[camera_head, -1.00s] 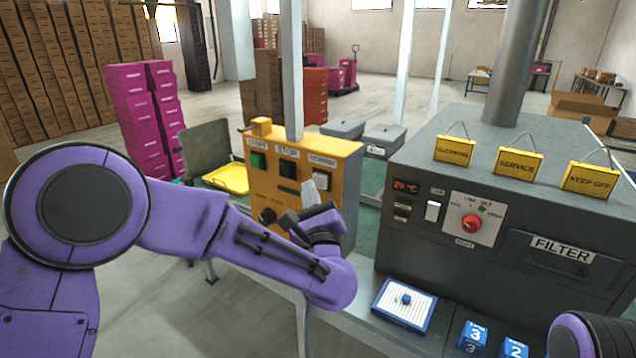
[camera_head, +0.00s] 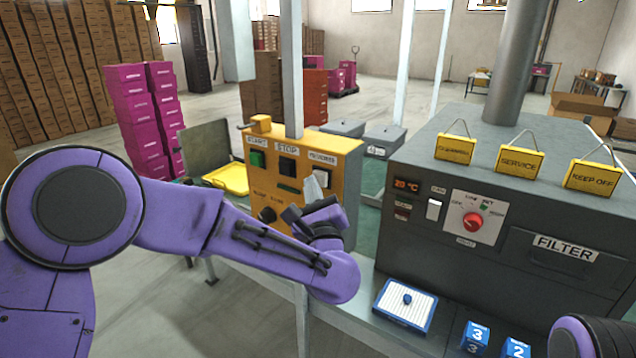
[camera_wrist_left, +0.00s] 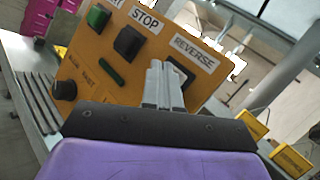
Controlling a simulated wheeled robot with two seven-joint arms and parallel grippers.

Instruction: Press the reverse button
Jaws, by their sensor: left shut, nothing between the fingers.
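The yellow control box (camera_head: 348,160) stands on the line and carries a green start button (camera_head: 257,159), a black stop button (camera_head: 288,167) and a reverse button. The reverse button (camera_wrist_left: 181,76) is a dark square under the REVERSE label (camera_wrist_left: 194,52) in the left wrist view, partly hidden by my gripper. In the head view my left gripper (camera_head: 314,184) is in front of the box's right side. It is shut and empty, its fingertips (camera_wrist_left: 158,66) over or just left of the reverse button. Whether they touch it I cannot tell. My right gripper is not in view.
A grey machine (camera_head: 560,285) with a red knob and hanging yellow signs stands to the right. A blue-framed pad (camera_head: 388,308) and blue numbered blocks (camera_head: 475,335) lie before it. A yellow tray (camera_head: 228,179) is left of the box.

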